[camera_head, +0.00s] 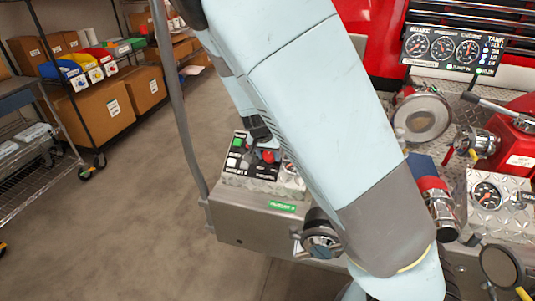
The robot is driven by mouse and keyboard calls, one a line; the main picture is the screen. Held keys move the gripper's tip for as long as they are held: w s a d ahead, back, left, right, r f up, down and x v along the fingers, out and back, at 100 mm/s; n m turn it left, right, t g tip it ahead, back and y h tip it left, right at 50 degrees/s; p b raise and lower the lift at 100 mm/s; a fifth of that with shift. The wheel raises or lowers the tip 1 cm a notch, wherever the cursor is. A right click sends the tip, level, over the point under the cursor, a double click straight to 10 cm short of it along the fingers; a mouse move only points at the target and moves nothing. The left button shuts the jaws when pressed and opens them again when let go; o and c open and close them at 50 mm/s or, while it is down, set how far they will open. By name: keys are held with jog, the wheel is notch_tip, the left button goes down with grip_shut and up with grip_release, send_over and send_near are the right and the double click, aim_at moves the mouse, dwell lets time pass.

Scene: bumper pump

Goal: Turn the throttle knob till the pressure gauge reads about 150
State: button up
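A small control panel (238,165) sits on the metal bumper at centre, with a green button (237,142), red controls and printed labels too small to read. A red knob (268,156) on it may be the throttle knob. My arm covers the panel's right side and part of a round dial there. A dark end piece (258,131), apparently my gripper, is just above the panel's red controls; its fingers cannot be made out, nor whether it touches anything. A gauge board (455,48) at upper right has three round gauges; their needle readings are too small to read.
A separate gauge (487,196) sits at right on the diamond plate. Capped outlets (421,117), a red valve body (515,135) and levers crowd the right side. A shelf with boxes (105,107) stands at left. The floor (130,215) between is clear.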

jog(key=c, duration=0.5)
jog(key=shift+a+m, duration=0.1)
jog(key=shift+m, duration=0.3)
jog(key=o, duration=1.1)
jog(key=shift+c, duration=0.2)
jog(key=v, duration=1.3)
jog(key=shift+r, duration=0.35)
jog(key=shift+s, duration=0.15)
